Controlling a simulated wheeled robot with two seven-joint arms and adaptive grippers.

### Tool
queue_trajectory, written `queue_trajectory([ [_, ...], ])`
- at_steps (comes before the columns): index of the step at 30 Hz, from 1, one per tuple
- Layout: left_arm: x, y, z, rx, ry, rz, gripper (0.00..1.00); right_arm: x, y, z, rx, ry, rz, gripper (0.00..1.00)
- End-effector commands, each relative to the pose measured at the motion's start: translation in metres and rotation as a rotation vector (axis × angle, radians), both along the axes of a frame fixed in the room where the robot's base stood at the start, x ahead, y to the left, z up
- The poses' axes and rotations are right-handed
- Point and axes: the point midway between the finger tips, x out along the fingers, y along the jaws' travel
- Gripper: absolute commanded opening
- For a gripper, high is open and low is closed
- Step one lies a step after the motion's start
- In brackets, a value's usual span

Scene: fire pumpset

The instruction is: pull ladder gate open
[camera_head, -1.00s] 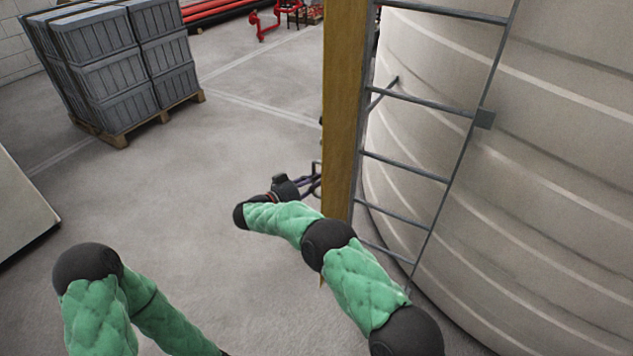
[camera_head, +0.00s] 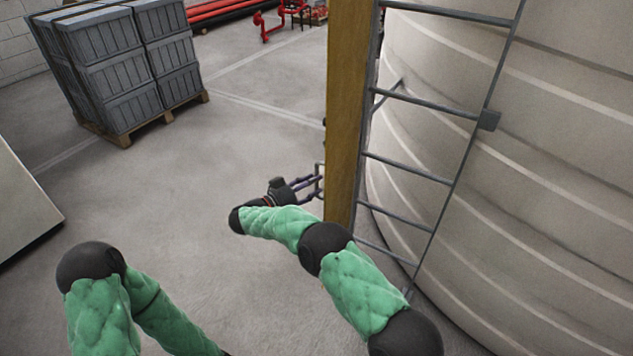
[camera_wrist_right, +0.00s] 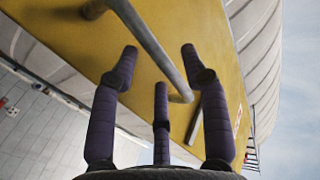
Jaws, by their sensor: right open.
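The ladder gate (camera_head: 346,110) is a tall yellow panel standing upright along the left side of the grey metal ladder (camera_head: 420,178). In the right wrist view its yellow face (camera_wrist_right: 60,25) fills much of the picture, with a grey bar handle (camera_wrist_right: 150,42) on it. My right gripper (camera_head: 316,184) is at the left side of the panel, low down. In the wrist view its dark fingers (camera_wrist_right: 160,70) are spread apart, with the handle running between their tips; I cannot tell whether they touch it. My left gripper is out of view; only its arm shows at the lower left.
A large ribbed, pale tank (camera_head: 560,130) stands behind the ladder on the right. Grey crates (camera_head: 125,60) are stacked on a wooden pallet (camera_head: 150,124) at the back left. Red pipes (camera_head: 225,10) lie at the back. The floor left of the gate is clear.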

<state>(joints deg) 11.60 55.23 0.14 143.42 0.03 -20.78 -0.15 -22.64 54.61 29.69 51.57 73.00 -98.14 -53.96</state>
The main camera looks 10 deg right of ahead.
Motion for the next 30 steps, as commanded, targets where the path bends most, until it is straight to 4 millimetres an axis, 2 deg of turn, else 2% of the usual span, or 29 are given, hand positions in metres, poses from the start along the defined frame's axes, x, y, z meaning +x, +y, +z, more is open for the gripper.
queue_trajectory([
  [9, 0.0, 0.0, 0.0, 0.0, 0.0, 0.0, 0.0, -0.029, 0.057, 0.0, 0.0, 0.001, 0.005, 0.46],
  [15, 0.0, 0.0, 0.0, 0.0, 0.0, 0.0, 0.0, -0.041, 0.08, -0.001, 0.0, 0.001, 0.002, 0.46],
  [20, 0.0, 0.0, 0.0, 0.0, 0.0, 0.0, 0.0, -0.045, 0.087, 0.0, 0.0, 0.001, 0.001, 0.46],
  [30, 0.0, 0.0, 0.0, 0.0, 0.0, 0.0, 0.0, -0.046, 0.088, -0.001, 0.0, 0.001, 0.001, 0.46],
])
